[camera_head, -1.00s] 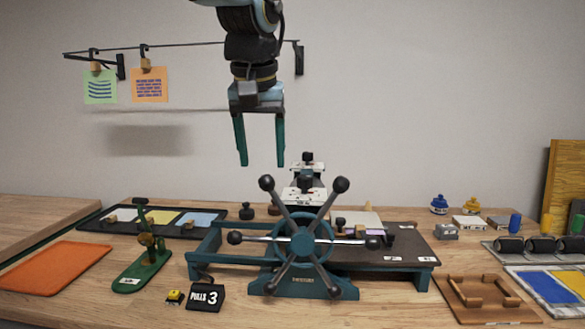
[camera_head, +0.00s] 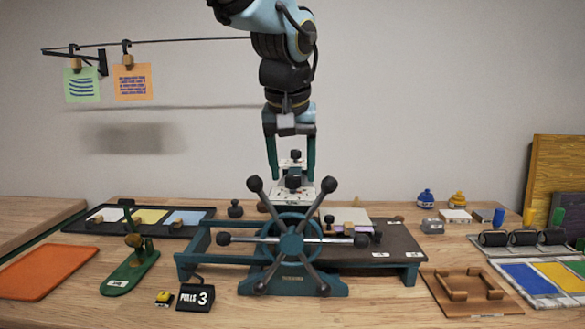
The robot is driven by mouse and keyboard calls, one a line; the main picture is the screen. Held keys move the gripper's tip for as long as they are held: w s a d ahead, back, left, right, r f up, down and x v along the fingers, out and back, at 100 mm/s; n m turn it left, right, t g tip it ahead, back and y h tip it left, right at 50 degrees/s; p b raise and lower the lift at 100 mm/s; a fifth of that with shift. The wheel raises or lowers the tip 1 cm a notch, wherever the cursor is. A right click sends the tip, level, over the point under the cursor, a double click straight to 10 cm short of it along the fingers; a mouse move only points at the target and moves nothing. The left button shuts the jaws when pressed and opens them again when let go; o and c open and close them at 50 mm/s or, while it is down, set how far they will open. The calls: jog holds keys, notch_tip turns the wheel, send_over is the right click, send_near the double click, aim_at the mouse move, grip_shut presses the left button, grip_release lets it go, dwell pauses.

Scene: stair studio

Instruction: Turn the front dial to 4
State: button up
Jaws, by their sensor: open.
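A white device (camera_head: 304,192) with dark knobs stands behind the spoked press wheel (camera_head: 293,240). One dark knob (camera_head: 293,181) is on its near side, and another (camera_head: 296,155) sits higher and farther back. The near knob looks like the front dial, but its numbers and setting are too small to read. My gripper (camera_head: 291,174) points down, open and empty. Its two fingers appear on either side of the device's upper part, with the knobs between them in the picture. I cannot tell the depth gap or whether anything touches.
The wheel's spokes rise in front of the device. A "PULLS 3" sign (camera_head: 195,298) stands at the front. A green stand (camera_head: 130,272) and a tray of coloured cards (camera_head: 105,229) are left; a brown wooden tray (camera_head: 465,308) and ink rollers (camera_head: 525,238) are right.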

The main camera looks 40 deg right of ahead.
jog(key=shift+w+d+f, duration=0.1)
jog(key=shift+f, duration=0.3)
jog(key=shift+c, duration=0.2)
grip_shut()
